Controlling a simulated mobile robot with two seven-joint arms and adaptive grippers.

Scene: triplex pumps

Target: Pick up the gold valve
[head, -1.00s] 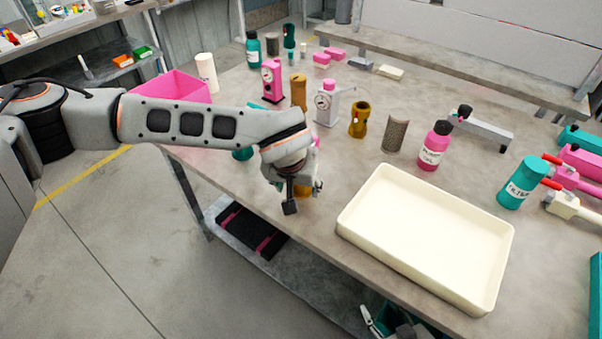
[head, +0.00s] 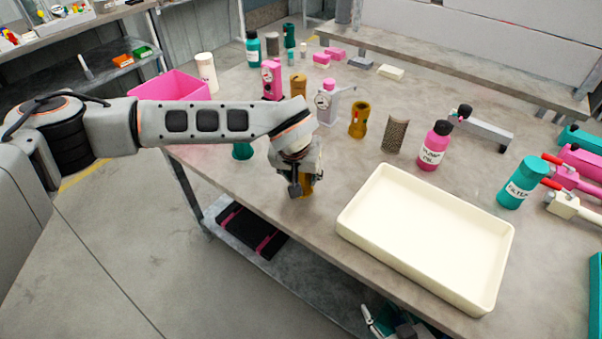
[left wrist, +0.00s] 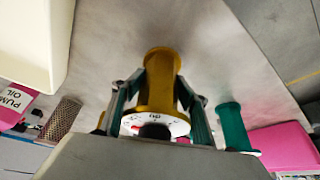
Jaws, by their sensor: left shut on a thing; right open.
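The gold valve (head: 307,185) is in my left gripper (head: 301,181), near the table's front edge and left of the cream tray. In the head view the gripper hides most of it. The left wrist view shows the gold valve (left wrist: 158,88) between the two fingers (left wrist: 160,108), with a white marked dial and dark knob at the near end. The fingers touch its sides. I cannot tell whether it is clear of the table. Another gold valve-like part (head: 358,119) stands further back.
The empty cream tray (head: 372,222) lies to the right. A pink bin (head: 172,86) is at the left. A teal part (left wrist: 233,127) is beside the gripper.

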